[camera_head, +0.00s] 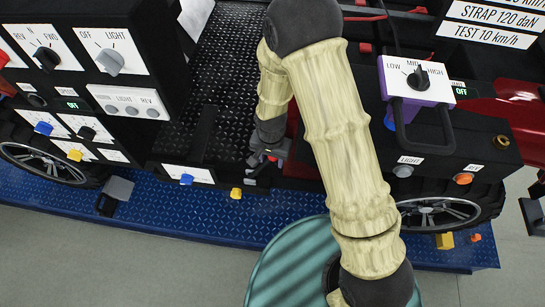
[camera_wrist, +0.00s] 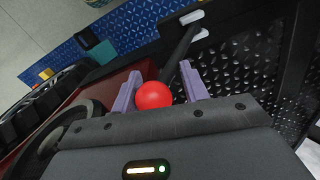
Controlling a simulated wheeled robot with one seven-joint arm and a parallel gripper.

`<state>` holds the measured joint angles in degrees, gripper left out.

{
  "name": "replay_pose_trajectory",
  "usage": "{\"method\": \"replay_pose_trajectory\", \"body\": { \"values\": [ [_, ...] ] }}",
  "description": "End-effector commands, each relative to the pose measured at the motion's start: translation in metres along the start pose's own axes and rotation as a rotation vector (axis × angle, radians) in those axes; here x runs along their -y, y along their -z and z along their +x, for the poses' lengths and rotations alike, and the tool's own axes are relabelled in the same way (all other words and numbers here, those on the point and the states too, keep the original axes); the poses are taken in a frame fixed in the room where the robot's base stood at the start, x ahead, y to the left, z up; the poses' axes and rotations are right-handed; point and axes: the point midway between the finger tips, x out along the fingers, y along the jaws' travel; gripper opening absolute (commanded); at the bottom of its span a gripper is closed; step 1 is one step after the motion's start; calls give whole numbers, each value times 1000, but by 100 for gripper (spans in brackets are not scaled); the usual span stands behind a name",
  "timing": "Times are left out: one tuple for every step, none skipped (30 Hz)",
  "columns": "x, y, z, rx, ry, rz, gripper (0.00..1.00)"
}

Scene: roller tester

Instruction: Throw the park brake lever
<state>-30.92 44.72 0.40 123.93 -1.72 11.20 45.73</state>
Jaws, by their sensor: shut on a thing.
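The park brake lever shows in the wrist view as a red ball knob (camera_wrist: 153,95) with a dark rod (camera_wrist: 181,45) running away behind it. My gripper (camera_wrist: 158,80) has its two pale purple fingers on either side of the lever, with the red knob between them close to the palm. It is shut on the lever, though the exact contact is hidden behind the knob. In the head view my gripper (camera_head: 262,163) is low beside the dark tread-plate deck, and a small bit of red shows by it. The lever's base is mostly hidden there by my arm.
Blue tread plate (camera_head: 150,212) runs along the front. A left panel (camera_head: 118,55) carries white-labelled knobs. A purple box with a LOW-MID-HIGH dial (camera_head: 417,76) stands at right. A teal round drum top (camera_head: 290,270) is below my arm. Wheels (camera_head: 435,212) flank the deck.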

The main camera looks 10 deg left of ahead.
Motion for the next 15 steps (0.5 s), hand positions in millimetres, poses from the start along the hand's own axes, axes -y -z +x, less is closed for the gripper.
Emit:
{"method": "replay_pose_trajectory", "body": {
  "values": [
    [-5,-4,5,13,-15,1,4],
    [-5,-4,5,13,-15,1,48],
    [-5,-4,5,13,-14,1,52],
    [-4,-3,5,12,-13,1,52],
    [-4,-3,4,11,-12,1,52],
    [-3,-3,4,10,-10,0,52],
    [-3,-2,4,9,-9,0,52],
    [-2,-2,3,8,-8,0,52],
    [-2,-2,3,7,-7,0,52],
    [-2,-2,3,6,-6,0,52],
    [-2,-2,2,6,-5,0,52],
    [-2,-2,2,5,-5,0,52],
    [-1,-1,2,5,-4,0,52],
    [-1,-1,2,5,-4,0,52],
    [-1,-1,2,4,-3,0,52]
  ]
}}
